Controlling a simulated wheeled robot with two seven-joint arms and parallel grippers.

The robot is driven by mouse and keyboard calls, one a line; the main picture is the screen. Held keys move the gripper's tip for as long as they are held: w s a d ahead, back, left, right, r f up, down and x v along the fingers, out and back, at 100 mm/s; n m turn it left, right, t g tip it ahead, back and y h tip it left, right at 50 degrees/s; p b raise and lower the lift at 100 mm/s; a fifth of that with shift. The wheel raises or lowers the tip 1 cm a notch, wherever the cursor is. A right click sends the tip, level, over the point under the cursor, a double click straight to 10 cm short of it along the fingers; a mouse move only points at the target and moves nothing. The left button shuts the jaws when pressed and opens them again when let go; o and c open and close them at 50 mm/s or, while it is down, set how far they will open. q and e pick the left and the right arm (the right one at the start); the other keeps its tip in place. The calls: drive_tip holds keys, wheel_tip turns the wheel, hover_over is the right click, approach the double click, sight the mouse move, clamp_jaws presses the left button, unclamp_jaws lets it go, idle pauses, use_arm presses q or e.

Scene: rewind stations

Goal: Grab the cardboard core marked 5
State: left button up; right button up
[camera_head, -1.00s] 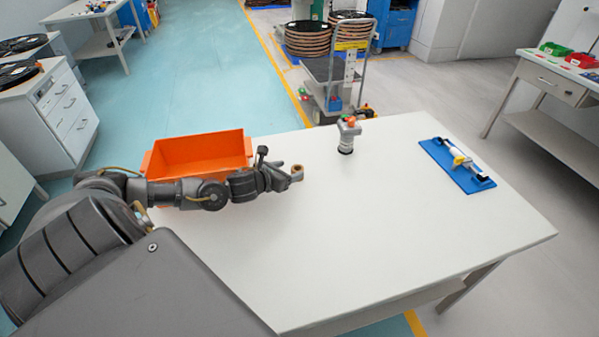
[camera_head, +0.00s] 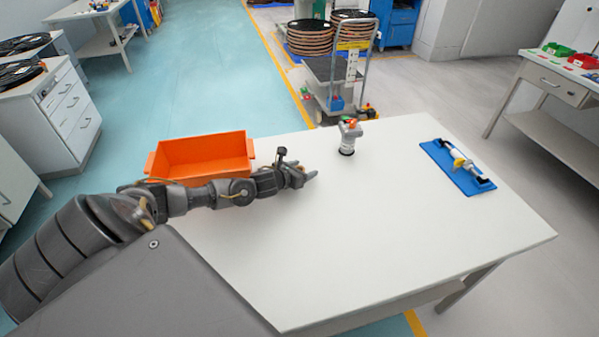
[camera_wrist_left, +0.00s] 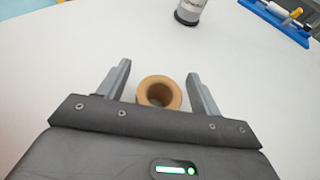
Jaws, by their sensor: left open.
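The cardboard core (camera_wrist_left: 177,81) is a short brown ring, seen in the left wrist view with its open end facing the camera. My left gripper (camera_wrist_left: 160,82) is open, with one finger on each side of the core and a visible gap at both sides. No number can be read on the core. In the head view my left gripper (camera_head: 308,176) is low over the white table, and the core is mostly hidden by it. My right gripper is not in view.
An orange bin (camera_head: 200,157) stands behind my left arm. A grey and white device with an orange top (camera_head: 347,138) stands farther back. A blue board with a roller (camera_head: 457,167) lies at the right. The table (camera_head: 380,230) is clear in front.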

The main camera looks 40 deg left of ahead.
use_arm(q)
drive_tip(key=shift+c, duration=0.4)
drive_tip(key=c, duration=1)
